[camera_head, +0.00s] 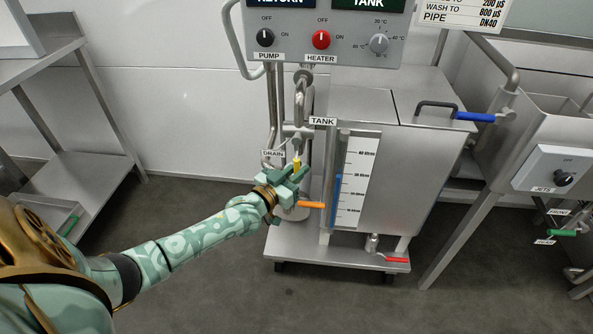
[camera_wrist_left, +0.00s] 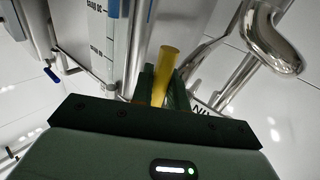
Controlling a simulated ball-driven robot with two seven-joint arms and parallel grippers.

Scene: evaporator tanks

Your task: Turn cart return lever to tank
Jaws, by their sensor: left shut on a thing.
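A small yellow lever (camera_head: 297,163) stands roughly upright on the pipework at the left side of the steel cart. A TANK label (camera_head: 322,121) is above it to the right and a DRAIN label (camera_head: 273,153) is to its left. My left gripper (camera_head: 293,176) is at the lever and shut on it, with the lever's upper end sticking out. In the left wrist view the yellow lever (camera_wrist_left: 160,72) shows between the two dark green fingers (camera_wrist_left: 161,90). The lever's pivot is hidden by the gripper. My right gripper is not in view.
An orange lever (camera_head: 311,204) lies just below and right of the gripper. The cart's tank (camera_head: 386,175) with a level scale (camera_head: 356,178) stands to the right. A red lever (camera_head: 397,260) is low on the cart. A control panel (camera_head: 322,33) hangs above. Floor left of the cart is clear.

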